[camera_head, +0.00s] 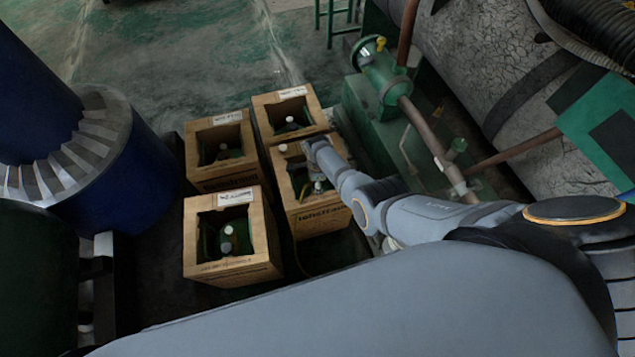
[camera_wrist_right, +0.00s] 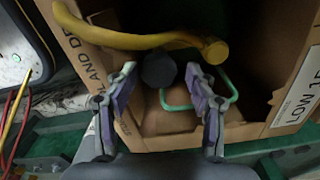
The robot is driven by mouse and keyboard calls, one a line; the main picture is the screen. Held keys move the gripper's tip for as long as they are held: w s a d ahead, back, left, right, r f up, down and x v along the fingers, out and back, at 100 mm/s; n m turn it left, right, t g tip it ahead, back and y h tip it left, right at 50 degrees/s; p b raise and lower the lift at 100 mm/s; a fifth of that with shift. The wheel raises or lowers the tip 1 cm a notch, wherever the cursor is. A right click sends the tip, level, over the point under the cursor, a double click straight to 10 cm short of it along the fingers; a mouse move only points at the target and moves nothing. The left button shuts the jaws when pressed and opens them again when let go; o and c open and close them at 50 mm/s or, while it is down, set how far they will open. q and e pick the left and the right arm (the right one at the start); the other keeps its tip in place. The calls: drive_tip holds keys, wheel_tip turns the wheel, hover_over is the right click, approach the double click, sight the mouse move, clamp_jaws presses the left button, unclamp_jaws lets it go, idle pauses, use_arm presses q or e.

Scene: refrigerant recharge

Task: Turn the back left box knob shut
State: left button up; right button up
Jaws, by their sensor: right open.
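In the right wrist view the right gripper (camera_wrist_right: 168,82) is open. A dark round knob (camera_wrist_right: 158,70) shows between its fingertips inside a carton; I cannot tell whether they touch it. The fingertips are hidden in the head view. My left gripper is not in view.
The back right box (camera_head: 266,128) and front left box (camera_head: 240,270) stand close by. A yellow hose (camera_wrist_right: 130,40) crosses the carton in the wrist view. Green machinery (camera_head: 375,120) with pipes stands at the right. A blue cylinder (camera_head: 135,165) stands at the left.

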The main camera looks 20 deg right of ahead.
drive_tip(key=shift+s, duration=0.1)
drive_tip(key=shift+r, duration=4)
